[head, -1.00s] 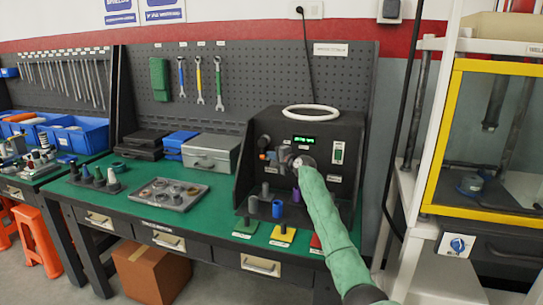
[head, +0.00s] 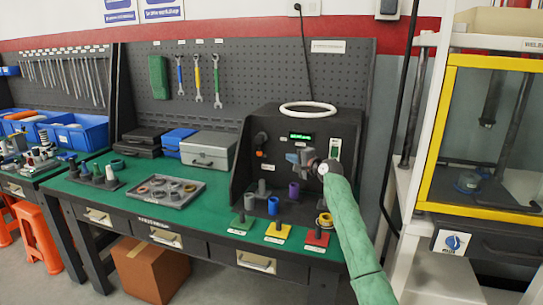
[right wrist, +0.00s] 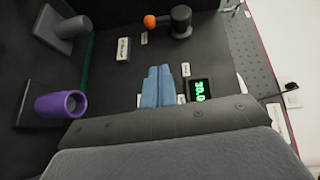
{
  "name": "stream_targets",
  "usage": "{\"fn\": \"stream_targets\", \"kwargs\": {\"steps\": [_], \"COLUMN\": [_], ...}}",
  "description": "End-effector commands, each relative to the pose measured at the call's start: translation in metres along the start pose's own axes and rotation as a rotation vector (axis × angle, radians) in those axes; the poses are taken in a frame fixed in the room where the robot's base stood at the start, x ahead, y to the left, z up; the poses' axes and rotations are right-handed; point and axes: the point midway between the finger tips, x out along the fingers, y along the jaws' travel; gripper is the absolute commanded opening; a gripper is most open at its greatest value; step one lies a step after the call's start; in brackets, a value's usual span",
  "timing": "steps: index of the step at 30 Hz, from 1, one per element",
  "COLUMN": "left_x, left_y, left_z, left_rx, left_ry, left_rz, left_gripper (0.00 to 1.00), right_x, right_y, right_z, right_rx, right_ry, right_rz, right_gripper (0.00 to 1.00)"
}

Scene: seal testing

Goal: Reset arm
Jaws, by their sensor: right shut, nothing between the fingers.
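My right gripper (head: 292,158) is in front of the black test machine (head: 262,125) on the green bench, and its green-sleeved arm comes up from the lower right. In the right wrist view its two blue-grey fingers (right wrist: 158,86) are together with nothing between them. They are in front of the machine's dark panel, beside the green digital display (right wrist: 199,91). My left gripper is not in the head view.
A purple cylinder (head: 294,190), a blue cylinder (head: 274,206) and a yellow ring (head: 325,219) over the red plate (head: 316,238) are below the gripper. A grey tray (head: 166,190) lies left. A yellow-framed cabinet (head: 490,140) stands right.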

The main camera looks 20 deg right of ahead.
Motion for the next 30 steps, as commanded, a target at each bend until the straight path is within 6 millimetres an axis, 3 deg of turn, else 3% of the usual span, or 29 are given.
{"fn": "stream_targets", "kwargs": {"steps": [8,16,23,30], "left_x": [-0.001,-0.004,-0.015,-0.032], "left_y": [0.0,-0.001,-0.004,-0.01], "left_z": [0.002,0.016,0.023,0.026], "left_rx": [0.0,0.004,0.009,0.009], "left_ry": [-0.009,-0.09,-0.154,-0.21], "left_rz": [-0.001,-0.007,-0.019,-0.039], "left_gripper": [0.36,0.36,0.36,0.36], "right_x": [-0.001,-0.007,-0.03,-0.061], "right_y": [0.003,0.021,0.002,-0.028], "right_z": [0.002,0.011,0.032,0.071], "right_rx": [-0.093,-0.389,-0.721,-1.053], "right_ry": [-0.01,-0.071,-0.112,-0.144], "right_rz": [0.015,0.149,0.252,0.348], "right_gripper": [0.0,0.0,0.0,0.0]}}
